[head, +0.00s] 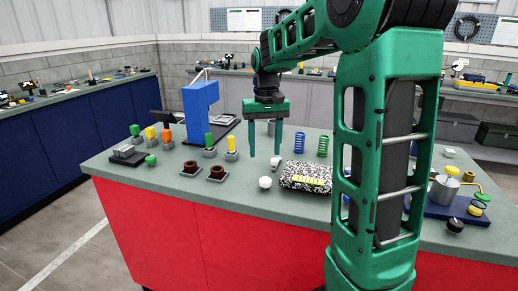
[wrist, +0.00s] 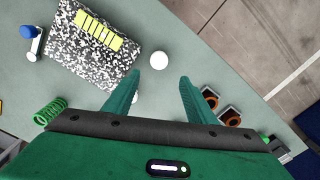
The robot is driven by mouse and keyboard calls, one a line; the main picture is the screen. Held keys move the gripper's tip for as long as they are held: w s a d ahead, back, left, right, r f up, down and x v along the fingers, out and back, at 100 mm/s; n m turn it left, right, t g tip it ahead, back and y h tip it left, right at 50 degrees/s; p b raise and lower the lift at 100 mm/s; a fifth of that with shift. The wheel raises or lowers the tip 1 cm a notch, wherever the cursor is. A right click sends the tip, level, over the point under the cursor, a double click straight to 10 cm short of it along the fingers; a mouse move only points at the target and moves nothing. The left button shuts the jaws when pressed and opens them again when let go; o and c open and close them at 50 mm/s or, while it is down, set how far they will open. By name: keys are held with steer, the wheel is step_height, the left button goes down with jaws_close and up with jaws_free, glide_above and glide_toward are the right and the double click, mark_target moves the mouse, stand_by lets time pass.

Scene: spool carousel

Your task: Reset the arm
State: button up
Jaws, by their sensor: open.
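My gripper (head: 264,137) hangs from the green arm above the middle of the red-fronted workbench (head: 205,200), fingers pointing down. Its two fingers are apart with nothing between them. In the wrist view the gripper (wrist: 158,85) also shows spread fingers over the grey-green bench top. A white ball-like knob (head: 265,183) lies on the bench below the gripper; it also shows in the wrist view (wrist: 159,60). My own arm hides part of the bench at the right.
A speckled black-and-white block with a yellow strip (head: 306,177) lies right of the white knob. Blue (head: 299,143) and green (head: 323,146) springs stand behind it. Brown cups on grey bases (head: 217,172), a blue stand (head: 197,100) and several coloured pegs occupy the left. The front bench strip is mostly clear.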

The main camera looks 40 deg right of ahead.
steer(key=s+a+f+m, duration=0.1)
steer(key=s+f, duration=0.3)
steer(key=s, duration=1)
steer(key=s+a+f, duration=0.2)
steer(key=s+f, duration=0.2)
steer(key=s, duration=1.1)
steer(key=shift+f+m, duration=0.15)
steer(key=shift+m, duration=0.25)
steer(key=shift+s, duration=0.1)
steer(key=shift+w+f, duration=0.25)
steer(key=shift+w, duration=0.35)
steer(key=shift+d, duration=0.15)
